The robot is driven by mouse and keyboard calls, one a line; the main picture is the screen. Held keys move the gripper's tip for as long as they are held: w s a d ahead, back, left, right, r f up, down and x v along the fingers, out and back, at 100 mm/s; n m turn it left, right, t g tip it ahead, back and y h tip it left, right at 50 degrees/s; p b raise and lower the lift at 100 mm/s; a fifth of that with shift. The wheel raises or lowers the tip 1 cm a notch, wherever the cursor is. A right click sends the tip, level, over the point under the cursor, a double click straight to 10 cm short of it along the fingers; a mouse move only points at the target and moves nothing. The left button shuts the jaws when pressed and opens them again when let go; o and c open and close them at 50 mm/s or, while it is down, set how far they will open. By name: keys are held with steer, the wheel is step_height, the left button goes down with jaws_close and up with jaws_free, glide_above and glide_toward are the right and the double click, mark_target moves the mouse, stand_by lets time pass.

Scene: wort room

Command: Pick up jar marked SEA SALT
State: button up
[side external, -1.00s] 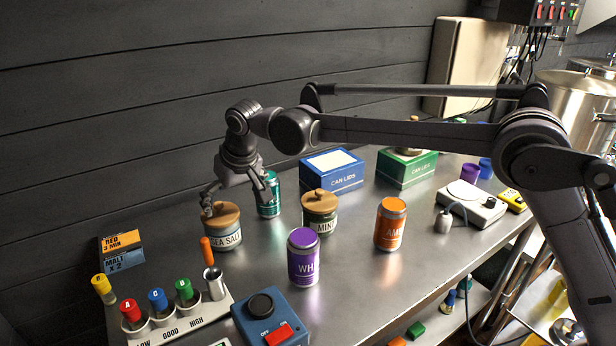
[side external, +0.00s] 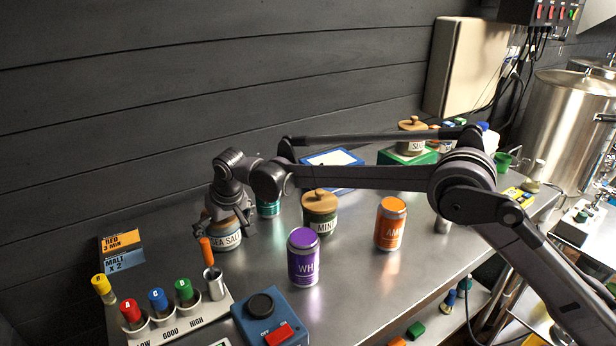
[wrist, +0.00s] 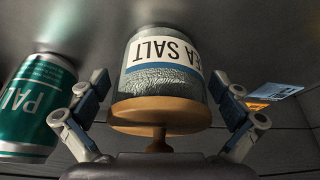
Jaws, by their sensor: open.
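The SEA SALT jar (side external: 224,240) stands upright on the steel bench, left of the middle. It is glass with a white and blue label and a wooden lid, which my arm partly hides in the side view. In the wrist view the jar (wrist: 165,68) appears upside down, centred between my fingers, its wooden lid (wrist: 160,113) nearest the palm. My gripper (side external: 227,222) is open, with one finger on either side of the jar; small gaps show between fingers and glass in the wrist view (wrist: 160,95).
A teal can (side external: 268,208) stands close behind the jar; it also shows in the wrist view (wrist: 38,105). The MINT jar (side external: 320,212), purple can (side external: 303,257) and orange can (side external: 390,224) stand to the right. A rack of coloured tubes (side external: 170,318) and an orange-handled tool (side external: 206,251) are in front.

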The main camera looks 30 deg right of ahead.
steer(key=shift+w+f, duration=0.2)
steer(key=shift+f, duration=0.35)
steer(key=c, duration=1.7)
steer(key=shift+r, duration=0.15)
